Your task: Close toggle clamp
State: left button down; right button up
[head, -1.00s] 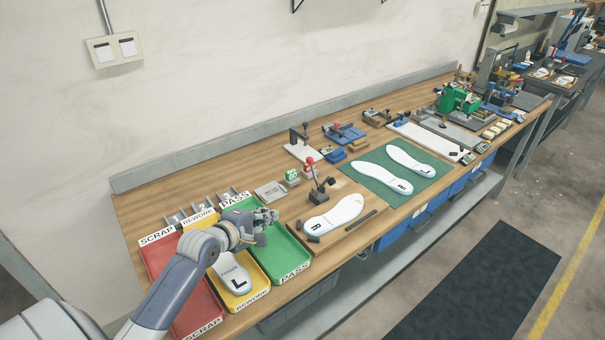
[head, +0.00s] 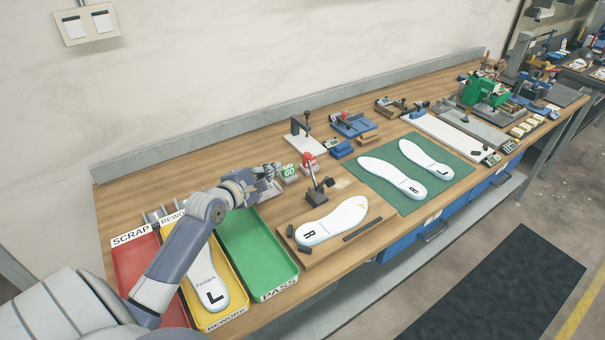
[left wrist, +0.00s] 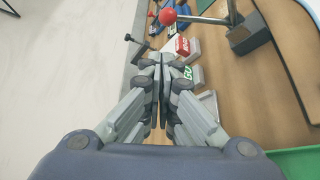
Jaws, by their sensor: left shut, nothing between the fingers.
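The toggle clamp (head: 319,193) has a dark base and a lever that stands up, ending in a red ball knob (head: 308,159). It sits on a wooden fixture board (head: 349,240) at the back edge of a white insole marked R (head: 335,222). The left wrist view shows the red knob (left wrist: 169,16) at the top and the clamp's dark base (left wrist: 250,31) to its right. My left gripper (head: 274,178) is shut and empty, to the left of the clamp and apart from it. Its fingertips (left wrist: 157,62) meet below the knob in the wrist view. My right gripper is not in view.
A green GO block (head: 289,170) stands close by my left fingertips. A white and dark stand (head: 304,140) is behind it. The green PASS tray (head: 258,250) and yellow REWORK tray (head: 226,306) lie below my arm. A green mat (head: 440,164) with insoles is to the right.

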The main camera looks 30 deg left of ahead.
pick_arm(q)
jog(key=w+f+b, duration=0.1)
jog(key=w+f, duration=0.1)
jog(key=w, duration=0.1)
jog(key=w+f+b, duration=0.1)
jog(key=w+f, duration=0.2)
jog(key=w+f+b, duration=0.2)
jog(key=w, duration=0.1)
jog(key=shift+w+a+f, duration=0.2)
jog(key=shift+w+a, duration=0.05)
jog(key=shift+a, duration=0.15)
jog(key=d+p, duration=0.1)
jog(key=d+r, duration=0.1)
jog(key=d+p, duration=0.1)
jog(key=shift+s+d+r+p, duration=0.15)
jog(key=shift+d+r+p, duration=0.1)
jog(key=shift+r+p, duration=0.1)
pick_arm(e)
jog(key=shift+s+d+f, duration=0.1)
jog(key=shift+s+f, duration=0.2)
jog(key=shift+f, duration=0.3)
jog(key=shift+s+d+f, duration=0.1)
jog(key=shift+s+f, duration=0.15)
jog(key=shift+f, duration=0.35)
